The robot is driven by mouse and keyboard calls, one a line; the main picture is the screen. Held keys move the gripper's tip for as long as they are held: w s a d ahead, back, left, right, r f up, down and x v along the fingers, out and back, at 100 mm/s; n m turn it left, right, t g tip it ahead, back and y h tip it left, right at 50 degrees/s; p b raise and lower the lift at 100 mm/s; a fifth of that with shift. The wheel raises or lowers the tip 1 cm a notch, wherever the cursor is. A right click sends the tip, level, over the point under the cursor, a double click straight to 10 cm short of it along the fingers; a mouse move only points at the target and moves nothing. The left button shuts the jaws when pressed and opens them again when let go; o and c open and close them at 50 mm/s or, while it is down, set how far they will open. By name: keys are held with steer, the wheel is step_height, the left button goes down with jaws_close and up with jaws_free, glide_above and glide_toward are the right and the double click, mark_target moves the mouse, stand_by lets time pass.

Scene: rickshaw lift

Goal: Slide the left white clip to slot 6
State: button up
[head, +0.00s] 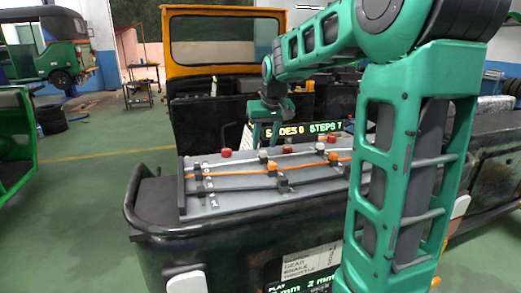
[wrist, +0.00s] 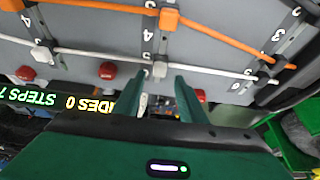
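The left white clip (head: 264,156) is a small pale block on the middle rail of the grey panel (head: 225,199), where the white cable passes. In the wrist view the clip (wrist: 160,69) lies just beyond the space between my fingertips, apart from them. My gripper (head: 266,143) is above the panel's far edge, pointing down; its two green fingers (wrist: 156,84) are open and empty. Small numbers run along the rail in the wrist view, including a 4 (wrist: 147,34); I cannot read which slot the clip is in.
A second white clip (head: 320,147) sits on the right rail. Orange clips (head: 272,167) (head: 333,157) hold an orange cable nearer the front. Red knobs (head: 226,153) stand along the far edge, with a lit display (head: 303,130) behind. My arm covers the panel's right end.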

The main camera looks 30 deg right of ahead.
mark_target(263, 151)
steer(key=shift+x, duration=1.65)
steer(key=shift+d, duration=0.1)
